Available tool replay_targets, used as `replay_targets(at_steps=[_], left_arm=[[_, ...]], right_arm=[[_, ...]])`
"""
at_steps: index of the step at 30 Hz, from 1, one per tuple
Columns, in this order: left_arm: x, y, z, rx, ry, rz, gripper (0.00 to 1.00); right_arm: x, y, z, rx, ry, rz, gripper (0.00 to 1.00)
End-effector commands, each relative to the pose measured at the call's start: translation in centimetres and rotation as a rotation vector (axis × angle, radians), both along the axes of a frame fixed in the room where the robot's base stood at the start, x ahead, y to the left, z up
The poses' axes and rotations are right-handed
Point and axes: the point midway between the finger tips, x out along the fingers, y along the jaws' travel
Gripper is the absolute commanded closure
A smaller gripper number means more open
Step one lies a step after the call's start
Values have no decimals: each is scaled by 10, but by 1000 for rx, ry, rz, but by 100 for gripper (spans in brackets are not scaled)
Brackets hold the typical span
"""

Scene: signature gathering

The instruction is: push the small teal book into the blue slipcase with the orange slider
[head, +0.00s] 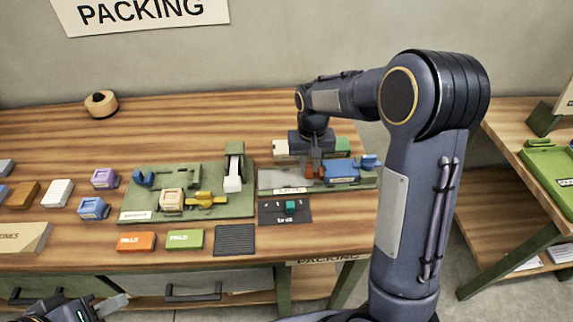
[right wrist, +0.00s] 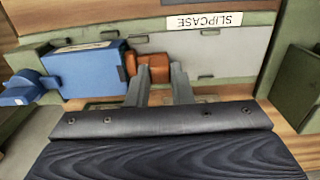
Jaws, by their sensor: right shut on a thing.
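The orange slider (right wrist: 131,66) stands on the grey track of the slipcase station, and my right gripper (right wrist: 160,72) is shut on it. In the head view my right gripper (head: 314,172) reaches down onto the orange slider from above. The blue slipcase (right wrist: 92,72) lies right beside the slider, on its left in the wrist view; it also shows in the head view (head: 342,171), right of the slider. No teal book shows between slider and slipcase; whether it is inside the slipcase is hidden. My left gripper (head: 98,309) is at the bottom left, partly cut off.
A green station board (head: 150,205) with a beige block and yellow part lies left of the slipcase station. A dark plate (head: 270,216) with a teal block lies in front. Orange and green boxes and a ridged black pad lie near the front edge.

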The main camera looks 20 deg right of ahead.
Motion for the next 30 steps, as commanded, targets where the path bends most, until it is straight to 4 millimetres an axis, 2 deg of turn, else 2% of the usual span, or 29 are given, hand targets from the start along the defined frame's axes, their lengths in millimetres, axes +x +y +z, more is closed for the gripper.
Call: replay_targets(at_steps=[3,11,12,16,30], left_arm=[[0,0,0,0,0,0,64],[0,0,0,0,0,0,64],[0,0,0,0,0,0,64],[0,0,0,0,0,0,64],[0,0,-1,0,0,0,64]], right_arm=[[-2,-8,0,-2,-2,-1,100],[-2,-10,1,-5,-1,-1,100],[-2,-10,1,-6,0,-1,76],[-2,-10,1,-4,-1,-2,59],[-2,-8,5,-2,-3,0,58]])
